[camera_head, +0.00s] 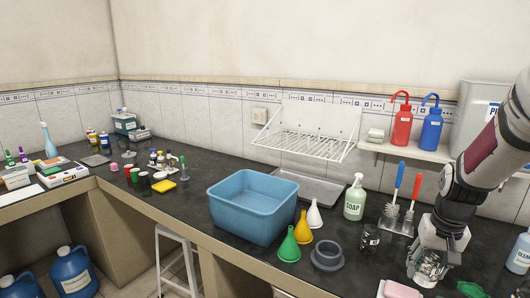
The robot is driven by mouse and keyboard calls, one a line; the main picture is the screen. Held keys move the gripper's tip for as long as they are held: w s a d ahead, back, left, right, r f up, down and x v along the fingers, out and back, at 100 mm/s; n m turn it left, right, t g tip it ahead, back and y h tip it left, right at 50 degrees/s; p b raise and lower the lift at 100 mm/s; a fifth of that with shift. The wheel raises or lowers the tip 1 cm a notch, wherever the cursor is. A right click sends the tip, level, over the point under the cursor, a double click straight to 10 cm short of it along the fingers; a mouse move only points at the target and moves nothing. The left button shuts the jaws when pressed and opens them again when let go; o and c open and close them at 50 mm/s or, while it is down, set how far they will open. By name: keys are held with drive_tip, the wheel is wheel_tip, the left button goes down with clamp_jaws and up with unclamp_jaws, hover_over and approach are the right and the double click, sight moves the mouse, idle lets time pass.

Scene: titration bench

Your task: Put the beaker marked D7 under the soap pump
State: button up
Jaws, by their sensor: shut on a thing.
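The soap pump (354,199) is a pale green bottle with a white pump head and a SOAP label, standing upright on the dark bench. My gripper (430,262) is low over the bench at the right, to the right of and nearer than the soap pump. It is shut on a small clear glass vessel (427,271), which looks like a beaker and is partly hidden by the fingers. Another small clear beaker (370,238) stands just in front of the soap pump. I cannot read a D7 mark on either vessel.
A brush stand (396,222) with blue- and red-handled brushes stands between the soap pump and my arm. Left are a grey ring (327,256), several funnels (303,230) and a blue basin (251,207). A pink sponge (401,290) lies at the front edge.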

drive_tip(key=a+f, duration=0.1)
drive_tip(key=a, duration=0.2)
drive_tip(key=w+a+f+n, duration=0.1)
drive_tip(key=a, duration=0.2)
drive_tip(key=w+a+f+n+p, duration=0.1)
drive_tip(key=a, duration=0.1)
drive_tip(key=shift+w+a+f, duration=0.25)
drive_tip(key=shift+a, duration=0.15)
drive_tip(key=a+f+n, duration=0.1)
drive_tip(key=a, duration=0.2)
drive_tip(key=a+f+p, duration=0.1)
drive_tip(key=a, duration=0.3)
drive_tip(key=a+f+n, duration=0.1)
drive_tip(key=a+f, duration=0.1)
drive_tip(key=a, duration=0.2)
drive_tip(key=shift+s+n+y, duration=0.15)
drive_tip(key=shift+n+y, duration=0.15)
drive_tip(key=shift+y, duration=0.1)
drive_tip(key=shift+r+p, duration=0.15)
drive_tip(key=shift+p, duration=0.2)
